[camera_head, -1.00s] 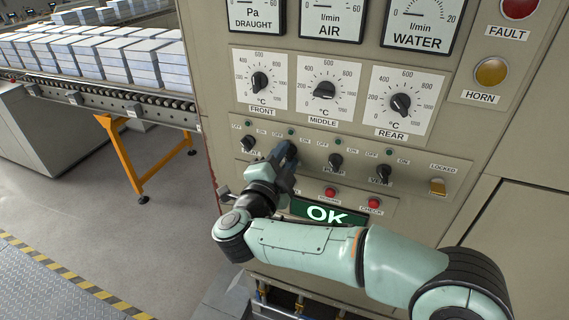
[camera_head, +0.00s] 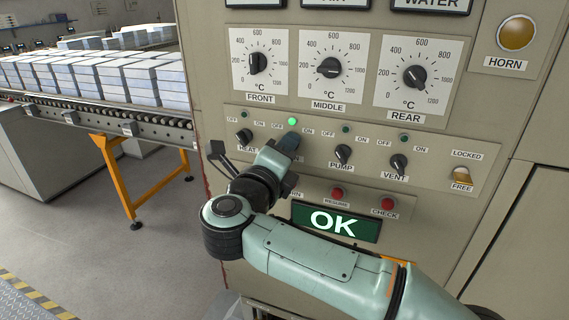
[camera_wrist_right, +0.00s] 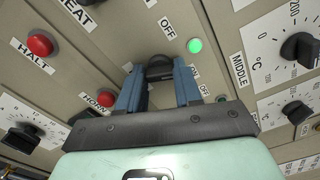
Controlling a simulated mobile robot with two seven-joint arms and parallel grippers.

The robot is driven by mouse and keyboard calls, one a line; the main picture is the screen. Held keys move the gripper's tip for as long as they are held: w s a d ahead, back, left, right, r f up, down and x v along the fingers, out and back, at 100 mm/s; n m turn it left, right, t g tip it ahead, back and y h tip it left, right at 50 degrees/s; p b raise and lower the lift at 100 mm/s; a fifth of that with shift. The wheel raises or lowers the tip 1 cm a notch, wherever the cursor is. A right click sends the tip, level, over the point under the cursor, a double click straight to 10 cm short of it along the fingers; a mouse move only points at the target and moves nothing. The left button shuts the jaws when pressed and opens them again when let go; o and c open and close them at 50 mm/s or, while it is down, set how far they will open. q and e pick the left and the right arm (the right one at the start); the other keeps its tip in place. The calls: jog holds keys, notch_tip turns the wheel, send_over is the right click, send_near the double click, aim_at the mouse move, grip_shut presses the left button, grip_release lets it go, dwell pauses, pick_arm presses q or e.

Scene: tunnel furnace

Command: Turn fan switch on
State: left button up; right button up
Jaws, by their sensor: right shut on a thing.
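The fan switch is the second black knob in the switch row, between HEAT and PUMP. My right gripper (camera_head: 288,142) covers it and its label in the head view. In the right wrist view, the black fan knob (camera_wrist_right: 159,67) sits between the two blue fingers of my right gripper (camera_wrist_right: 160,88), which is shut on it. The lamp (camera_head: 292,121) above the fan switch glows bright green; it also shows lit in the wrist view (camera_wrist_right: 195,46). The exact angle of the knob is hard to tell. My left gripper is not in view.
The HEAT knob (camera_head: 244,136) is close on the left; PUMP (camera_head: 343,154) and VENT (camera_head: 399,165) are on the right, their lamps dark. Temperature dials are above. Red buttons (camera_head: 388,204) and a green OK display (camera_head: 336,222) are below. A loaded conveyor (camera_head: 105,115) stands left.

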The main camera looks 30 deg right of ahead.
jog(key=shift+m+b, duration=0.9)
jog(key=shift+m, duration=0.2)
jog(key=o, duration=1)
jog(key=shift+o, duration=0.2)
jog(key=shift+s+a, duration=0.1)
jog(key=shift+a, duration=0.05)
jog(key=v, duration=1.3)
